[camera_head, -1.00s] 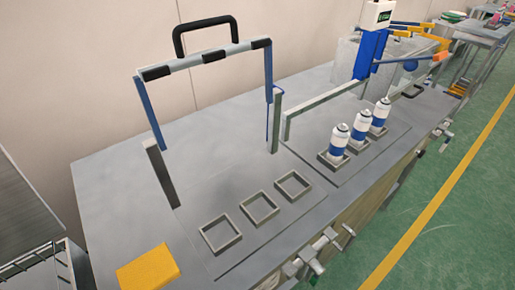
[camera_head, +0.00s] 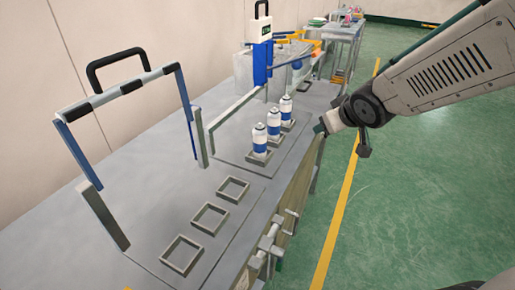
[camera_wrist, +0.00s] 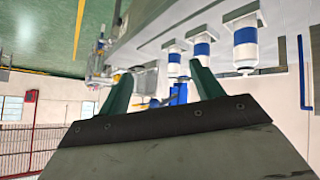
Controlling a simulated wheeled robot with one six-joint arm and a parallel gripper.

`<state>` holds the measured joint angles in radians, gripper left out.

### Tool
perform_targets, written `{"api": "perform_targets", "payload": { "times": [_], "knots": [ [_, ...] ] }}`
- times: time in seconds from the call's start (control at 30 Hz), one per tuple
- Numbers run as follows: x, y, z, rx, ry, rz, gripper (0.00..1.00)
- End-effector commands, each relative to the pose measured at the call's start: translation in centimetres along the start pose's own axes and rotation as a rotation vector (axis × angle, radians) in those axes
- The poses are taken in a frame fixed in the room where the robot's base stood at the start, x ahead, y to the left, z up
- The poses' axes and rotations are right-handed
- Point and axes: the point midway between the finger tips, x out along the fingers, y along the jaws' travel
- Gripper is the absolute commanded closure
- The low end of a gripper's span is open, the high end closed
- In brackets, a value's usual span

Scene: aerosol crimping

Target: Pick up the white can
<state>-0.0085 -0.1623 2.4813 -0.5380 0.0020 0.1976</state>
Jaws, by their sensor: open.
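Three white cans with blue bands stand upright in square holders on the bench: a near can (camera_head: 260,140), a middle can (camera_head: 273,122) and a far can (camera_head: 285,108). In the wrist view, which is upside down, the cans show as a right one (camera_wrist: 245,45), a middle one (camera_wrist: 202,48) and a left one (camera_wrist: 174,57). My gripper (camera_wrist: 160,70) is open, its green fingers apart with no can held between them. In the head view my gripper (camera_head: 321,127) is to the right of the cans, apart from them, at the bench's aisle side.
Three empty square holders (camera_head: 209,218) lie nearer on the bench (camera_head: 140,178). A frame with a black handle (camera_head: 117,68) stands on the left. A blue post (camera_head: 262,62) with a display box and a long bar rise behind the cans. The green aisle floor (camera_head: 400,190) is open.

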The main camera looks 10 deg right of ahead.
Motion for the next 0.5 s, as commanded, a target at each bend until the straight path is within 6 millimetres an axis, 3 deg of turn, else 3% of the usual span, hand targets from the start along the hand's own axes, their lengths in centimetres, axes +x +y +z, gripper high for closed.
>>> {"api": "perform_targets", "payload": {
  "times": [0.03,0.1,0.2,0.33,0.5],
  "knots": [
    [2.5,-1.6,-0.6,-0.031,0.059,-0.063,0.34],
    [4.9,-4.0,-1.8,-0.068,0.158,-0.159,0.34],
    [7.2,-7.7,-2.6,-0.100,0.276,-0.308,0.34],
    [8.3,-11.4,-2.7,-0.107,0.375,-0.470,0.34],
    [8.6,-13.6,-2.6,-0.101,0.433,-0.577,0.34]
  ]
}}
